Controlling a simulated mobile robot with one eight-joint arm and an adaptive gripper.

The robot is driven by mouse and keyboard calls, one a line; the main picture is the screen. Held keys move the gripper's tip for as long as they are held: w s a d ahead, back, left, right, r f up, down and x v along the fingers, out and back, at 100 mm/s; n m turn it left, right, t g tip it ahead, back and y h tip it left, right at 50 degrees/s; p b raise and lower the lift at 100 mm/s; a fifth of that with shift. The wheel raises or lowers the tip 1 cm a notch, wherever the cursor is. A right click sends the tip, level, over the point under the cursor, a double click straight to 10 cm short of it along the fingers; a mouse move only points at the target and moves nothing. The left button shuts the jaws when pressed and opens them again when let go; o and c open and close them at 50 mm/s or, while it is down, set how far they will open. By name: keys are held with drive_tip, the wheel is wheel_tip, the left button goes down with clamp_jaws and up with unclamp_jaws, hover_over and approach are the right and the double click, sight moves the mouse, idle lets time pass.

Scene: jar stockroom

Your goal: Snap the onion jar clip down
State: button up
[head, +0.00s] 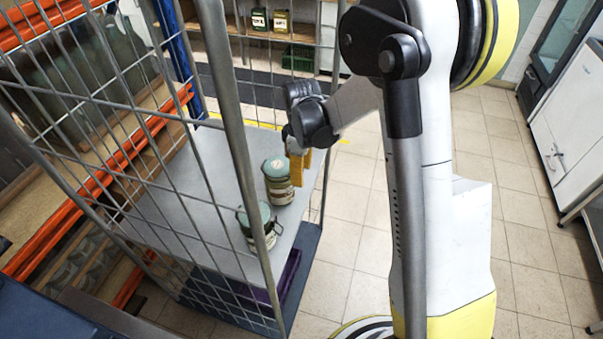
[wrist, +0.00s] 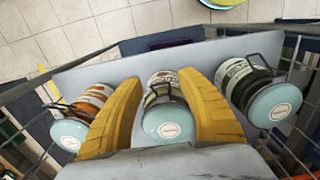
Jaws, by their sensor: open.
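Three glass jars with pale teal lids and wire clips stand on a grey shelf (head: 215,160) in a wire cage trolley. No label reads clearly enough to tell which is the onion jar. The middle jar (wrist: 168,122) shows between my open yellow fingers in the wrist view. In the head view my gripper (head: 299,165) is beside a jar (head: 278,185), at its upper right; contact cannot be told. The right jar (wrist: 262,92) has a dark wire loop standing out from its lid. The left jar (wrist: 78,122) has orange contents. The middle jar's clip is partly hidden.
The cage's wire side (head: 150,110) and thick post (head: 235,120) stand close around the jars. Orange racking (head: 60,235) is at the left. Tiled floor (head: 525,230) is clear at the right.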

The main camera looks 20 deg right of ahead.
clamp_jaws()
drive_tip(key=shift+s, duration=0.1)
idle(0.3)
drive_tip(key=f+t+y+b, duration=0.1)
drive_tip(key=t+y+b, duration=0.1)
drive_tip(key=y+b, duration=0.1)
drive_tip(key=f+t+y+b, duration=0.2)
drive_tip(key=y+b, duration=0.1)
drive_tip(key=b, duration=0.3)
drive_tip(key=d+f+t+y+b, duration=0.1)
drive_tip(key=t+y+b, duration=0.2)
drive_tip(key=b, duration=0.1)
drive_tip(key=shift+s+d+f+y, duration=0.1)
drive_tip(key=shift+s+f+y, duration=0.05)
drive_tip(key=shift+s+y, duration=0.15)
drive_tip(key=shift+w+a+f+t+y+b, duration=0.15)
drive_tip(key=shift+t+y+b, duration=0.2)
drive_tip(key=shift+t+y, duration=0.25)
drive_tip(key=shift+s+a+f+t+y+b, duration=0.1)
drive_tip(key=shift+t+y+b, duration=0.3)
drive_tip(key=shift+y, duration=0.3)
